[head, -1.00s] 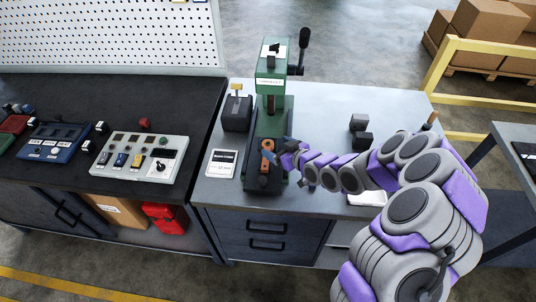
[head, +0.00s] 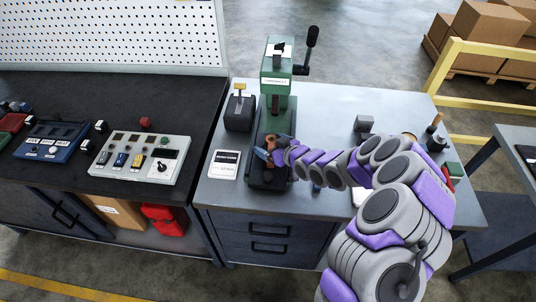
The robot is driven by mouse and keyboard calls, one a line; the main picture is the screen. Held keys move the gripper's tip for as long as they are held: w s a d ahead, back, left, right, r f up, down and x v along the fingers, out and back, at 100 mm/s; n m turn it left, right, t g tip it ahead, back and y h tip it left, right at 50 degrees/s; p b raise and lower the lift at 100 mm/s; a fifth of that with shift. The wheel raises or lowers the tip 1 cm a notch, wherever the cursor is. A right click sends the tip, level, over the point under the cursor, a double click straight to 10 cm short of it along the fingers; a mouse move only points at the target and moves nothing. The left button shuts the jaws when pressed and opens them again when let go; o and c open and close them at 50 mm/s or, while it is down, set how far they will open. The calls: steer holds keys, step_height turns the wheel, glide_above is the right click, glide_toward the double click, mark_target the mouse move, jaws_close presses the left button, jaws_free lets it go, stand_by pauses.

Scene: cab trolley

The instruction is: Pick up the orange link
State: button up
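The orange link (head: 271,142) lies on the dark bed of the green press (head: 277,82), on the middle table. Only part of it shows, because my gripper covers its near part. My gripper (head: 266,157) is low over the press bed, right at the link, and looks close to or touching it. Its fingertips are small and dark here. I cannot tell whether they are open or closed around the link.
The press column and its black lever (head: 312,38) rise just behind my gripper. A grey block (head: 364,124) stands to the right. A control panel (head: 140,159) is on the left bench.

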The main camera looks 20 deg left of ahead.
steer(key=shift+o, duration=0.3)
steer(key=shift+s+d, duration=0.1)
steer(key=shift+s, duration=0.15)
steer(key=shift+d+r, duration=0.2)
steer(key=shift+d, duration=0.1)
steer(key=shift+c, duration=0.8)
steer(key=shift+d+r, duration=0.1)
steer(key=shift+d, duration=0.25)
steer(key=c, duration=0.3)
steer(key=shift+a, duration=0.2)
steer(key=c, duration=1.1)
